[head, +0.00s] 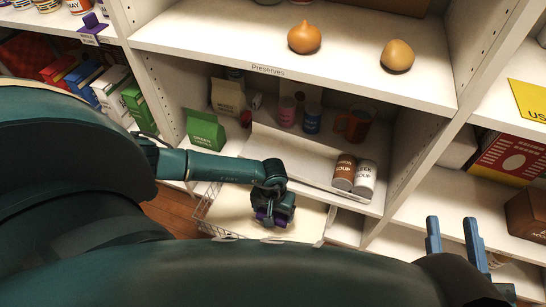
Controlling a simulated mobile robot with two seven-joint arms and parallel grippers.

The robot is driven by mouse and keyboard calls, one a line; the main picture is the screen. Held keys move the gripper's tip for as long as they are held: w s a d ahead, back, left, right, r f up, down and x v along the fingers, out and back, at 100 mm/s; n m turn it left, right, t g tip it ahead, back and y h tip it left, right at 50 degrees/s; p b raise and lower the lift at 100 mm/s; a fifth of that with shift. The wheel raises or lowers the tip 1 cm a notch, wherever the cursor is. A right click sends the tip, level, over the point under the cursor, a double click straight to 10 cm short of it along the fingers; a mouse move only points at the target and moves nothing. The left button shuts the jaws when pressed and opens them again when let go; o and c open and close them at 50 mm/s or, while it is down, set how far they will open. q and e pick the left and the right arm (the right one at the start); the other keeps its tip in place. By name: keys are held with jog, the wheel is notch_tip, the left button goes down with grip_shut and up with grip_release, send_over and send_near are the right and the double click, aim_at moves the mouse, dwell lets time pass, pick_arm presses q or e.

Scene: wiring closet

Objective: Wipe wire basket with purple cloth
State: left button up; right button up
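The wire basket (206,212) is low in the middle, pulled out below the shelves. Its wire side shows at the left, and a pale cream surface fills most of what I see of it. My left gripper (272,216) is over the basket, pointing down. Purple material, the purple cloth (262,213), shows at its fingers, and the gripper looks shut on it. Whether the cloth touches the basket is hard to tell. My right gripper (453,240) is at the lower right, with its two blue fingers apart and nothing between them.
A shelf above the basket holds two cans (354,174), a brown mug (352,126) and a green bag (205,130). A brown box (526,214) stands at the right. Upright shelf panels flank the basket.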

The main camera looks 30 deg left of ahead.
pick_arm(q)
jog(key=shift+s, duration=0.1)
jog(key=shift+f+b, duration=0.35)
jog(key=shift+b, duration=0.1)
notch_tip(320, 180, down, 2)
jog(key=shift+f+b, duration=0.15)
jog(key=shift+b, duration=0.95)
jog(key=shift+f+b, duration=0.9)
jog(key=shift+f, duration=0.3)
pick_arm(e)
jog(key=shift+w+r+n+t+y, duration=0.25)
jog(key=shift+r+n+t+y, duration=0.3)
jog(key=shift+r+y, duration=0.35)
jog(key=shift+w+r+n+t+y, duration=0.25)
jog(key=shift+r+n+t+y, duration=0.1)
jog(key=shift+r+n+y, duration=0.5)
jog(key=shift+r, duration=0.1)
